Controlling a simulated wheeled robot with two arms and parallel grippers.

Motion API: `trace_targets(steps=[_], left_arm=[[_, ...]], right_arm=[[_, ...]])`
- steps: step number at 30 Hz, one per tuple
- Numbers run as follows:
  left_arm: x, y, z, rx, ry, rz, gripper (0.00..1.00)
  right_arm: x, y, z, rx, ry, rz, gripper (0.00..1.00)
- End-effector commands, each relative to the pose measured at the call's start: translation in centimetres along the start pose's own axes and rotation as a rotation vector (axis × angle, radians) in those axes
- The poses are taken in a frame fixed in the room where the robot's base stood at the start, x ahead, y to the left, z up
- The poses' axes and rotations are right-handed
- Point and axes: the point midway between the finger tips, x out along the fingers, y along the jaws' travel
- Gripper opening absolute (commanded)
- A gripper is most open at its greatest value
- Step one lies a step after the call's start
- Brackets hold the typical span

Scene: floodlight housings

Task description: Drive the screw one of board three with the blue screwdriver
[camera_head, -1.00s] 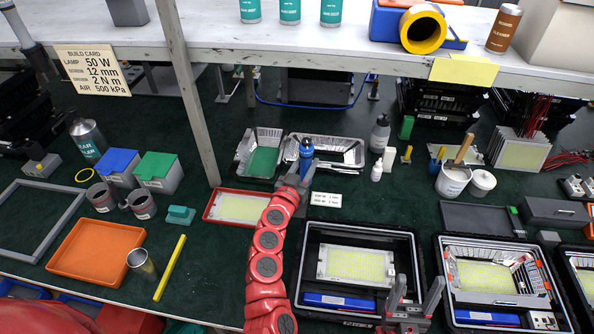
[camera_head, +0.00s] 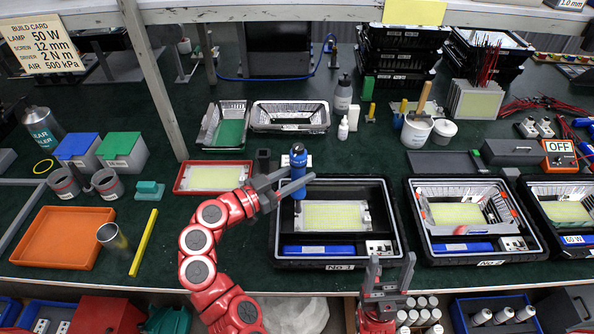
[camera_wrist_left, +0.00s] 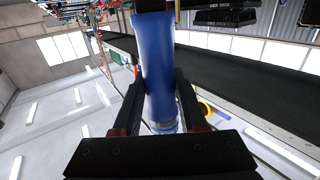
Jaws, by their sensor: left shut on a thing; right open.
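My left gripper (camera_head: 298,178) is shut on the blue screwdriver (camera_head: 298,160), held roughly upright over the top left of the housing marked No 1 (camera_head: 283,250). In the left wrist view the blue handle (camera_wrist_left: 158,65) stands between the two dark fingers; its tip is hidden. A yellow board (camera_head: 333,214) lies in the No 1 housing. Another board (camera_head: 457,214) is in the No 2 housing (camera_head: 415,240). A third board (camera_head: 566,211) is in a housing cut off at the right edge. Screws are too small to tell. My right gripper (camera_head: 391,260) is open and empty at the table's front edge.
A red tray (camera_head: 180,190) with a board lies left of the No 1 housing. Silver housings (camera_head: 290,115), a white bottle (camera_head: 343,128) and a white tub (camera_head: 415,134) stand behind. An orange tray (camera_head: 65,238) and yellow bar (camera_head: 143,243) lie left. A shelf post (camera_head: 150,75) rises behind.

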Motion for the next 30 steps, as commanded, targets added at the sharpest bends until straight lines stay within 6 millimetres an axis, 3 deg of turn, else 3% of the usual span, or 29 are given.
trace_targets(steps=[14,30], left_arm=[[0.0,0.0,0.2,0.002,0.002,-0.002,0.00],[0.0,0.0,2.2,0.002,0.001,-0.002,0.00]], right_arm=[[-1.5,-0.1,0.2,0.000,0.000,0.000,0.62],[-4.1,-0.2,0.7,0.000,0.000,0.000,0.62]])
